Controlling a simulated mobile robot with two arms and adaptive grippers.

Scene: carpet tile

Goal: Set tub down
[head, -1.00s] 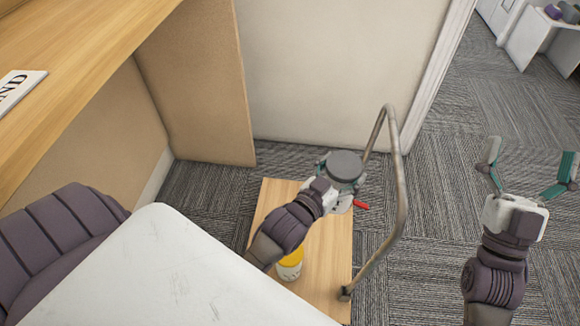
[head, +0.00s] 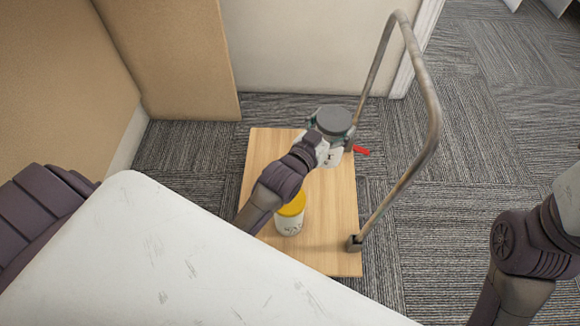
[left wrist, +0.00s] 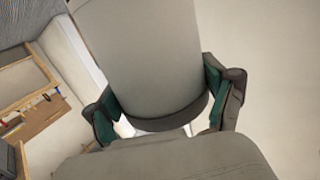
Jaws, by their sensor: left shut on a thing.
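My left gripper (head: 322,138) is shut on a grey tub with a round, dark grey top (head: 334,120). In the left wrist view the tub (left wrist: 145,50) fills the space between the green-padded fingers (left wrist: 160,115). In the head view the tub is over the far right part of a wooden platform trolley (head: 265,155), near its handle; its height above the boards is hard to tell. My right gripper is out of view.
The trolley's bent metal handle (head: 425,100) rises on its right side. A small red part (head: 361,150) shows beside the handle. A wall and a tan panel (head: 170,55) stand behind. A scuffed white surface (head: 170,260) fills the foreground. Carpet (head: 480,130) lies open to the right.

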